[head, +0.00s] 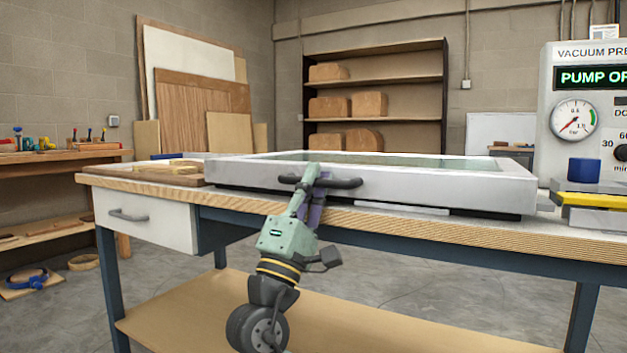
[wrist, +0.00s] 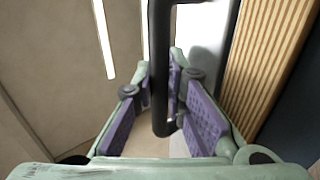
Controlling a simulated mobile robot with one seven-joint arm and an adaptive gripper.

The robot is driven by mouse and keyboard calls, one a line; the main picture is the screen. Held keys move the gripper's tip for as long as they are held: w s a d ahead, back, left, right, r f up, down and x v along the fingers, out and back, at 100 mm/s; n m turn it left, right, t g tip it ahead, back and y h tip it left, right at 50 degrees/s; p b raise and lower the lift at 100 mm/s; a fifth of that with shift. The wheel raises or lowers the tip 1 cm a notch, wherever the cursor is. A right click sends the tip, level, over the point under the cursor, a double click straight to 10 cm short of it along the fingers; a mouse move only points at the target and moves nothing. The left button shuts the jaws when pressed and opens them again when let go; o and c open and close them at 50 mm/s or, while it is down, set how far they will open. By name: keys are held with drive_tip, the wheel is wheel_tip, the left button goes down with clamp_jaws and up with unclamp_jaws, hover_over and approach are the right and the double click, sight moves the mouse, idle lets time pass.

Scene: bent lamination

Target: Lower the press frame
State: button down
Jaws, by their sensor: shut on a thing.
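The press frame (head: 430,193) is a wide, pale rectangular frame on the workbench, with a greenish sheet (head: 390,160) inside it. It looks lowered, lying flat close to the bench top. A black bar handle (head: 347,183) runs along its front side. My gripper (head: 308,181) is at the handle, at the front edge of the bench. In the wrist view the handle (wrist: 160,70) passes between the purple-padded fingers of my gripper (wrist: 165,95), which are closed around it. The frame's hinge side is not clear to see.
The workbench (head: 400,221) has a wooden front edge and a white drawer (head: 145,218) at left. Wooden pieces (head: 150,175) lie left of the frame. The vacuum press control box (head: 585,110), a blue block (head: 583,171) and a yellow item (head: 590,200) are at right.

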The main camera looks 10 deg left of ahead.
drive_tip(key=shift+a+f, duration=0.1)
drive_tip(key=shift+f, duration=0.35)
drive_tip(key=c, duration=1.9)
unclamp_jaws()
drive_tip(key=shift+s+f, duration=0.15)
drive_tip(key=shift+f, duration=0.15)
drive_tip(key=s+a, duration=0.3)
drive_tip(key=s, duration=0.9)
drive_tip(key=shift+a+f, duration=0.15)
drive_tip(key=shift+a, duration=0.25)
